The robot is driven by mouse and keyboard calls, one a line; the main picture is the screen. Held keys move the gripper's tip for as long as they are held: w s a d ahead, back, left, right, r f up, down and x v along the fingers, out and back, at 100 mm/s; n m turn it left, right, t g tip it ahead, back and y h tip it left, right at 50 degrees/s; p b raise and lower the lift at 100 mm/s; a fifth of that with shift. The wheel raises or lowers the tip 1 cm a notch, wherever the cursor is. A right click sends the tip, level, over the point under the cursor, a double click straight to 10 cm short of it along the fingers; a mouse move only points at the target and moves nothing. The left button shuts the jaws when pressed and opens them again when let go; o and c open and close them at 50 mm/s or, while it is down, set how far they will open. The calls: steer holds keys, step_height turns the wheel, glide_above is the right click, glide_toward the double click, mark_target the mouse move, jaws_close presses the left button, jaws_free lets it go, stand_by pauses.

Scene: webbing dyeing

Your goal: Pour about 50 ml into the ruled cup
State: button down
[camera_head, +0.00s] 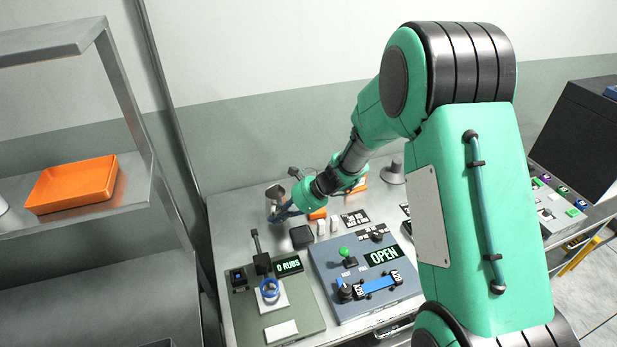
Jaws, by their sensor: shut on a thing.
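My gripper (281,212) is at the back left of the metal bench, small in view and partly hidden by its own wrist. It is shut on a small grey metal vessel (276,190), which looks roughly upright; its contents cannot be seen. I cannot make out ruled marks on any cup.
A green-grey panel (296,322) with a "0 RUBS" display and a blue-grey panel (330,272) with an "OPEN" display fill the bench front. A dark block (302,236) and small white pieces sit behind them. A shelf with an orange tray (72,184) stands left.

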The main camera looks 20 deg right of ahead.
mark_target(270, 193)
steer(key=w+m+t, duration=0.1)
steer(key=w, duration=0.3)
steer(key=w+m+t+h+b, duration=0.1)
steer(key=w+m, duration=0.1)
steer(key=w, duration=0.2)
steer(key=w+f+m+t+h+b, duration=0.1)
steer(key=w, duration=0.3)
steer(key=shift+w+a+f+m, duration=0.1)
steer(key=shift+a+m, duration=0.15)
steer(key=shift+m, duration=0.15)
steer(key=shift+w+a+f+m+t+h+b, duration=0.1)
steer(key=shift+w+a+m+t+h+b, duration=0.4)
steer(key=shift+w+m+h, duration=1.05)
steer(key=shift+w+a+f+m+t+h+b, duration=0.1)
steer(key=shift+w+a+m+t+h+b, duration=0.25)
steer(key=shift+w+m+h+b, duration=1.15)
steer(key=shift+w+a+f+m+t+h, duration=0.2)
steer(key=shift+w+a+m+h, duration=0.65)
steer(key=shift+w+m, duration=1.35)
steer(key=shift+s+d+r, duration=0.1)
steer(key=shift+d+r, duration=0.05)
steer(key=shift+d, duration=0.1)
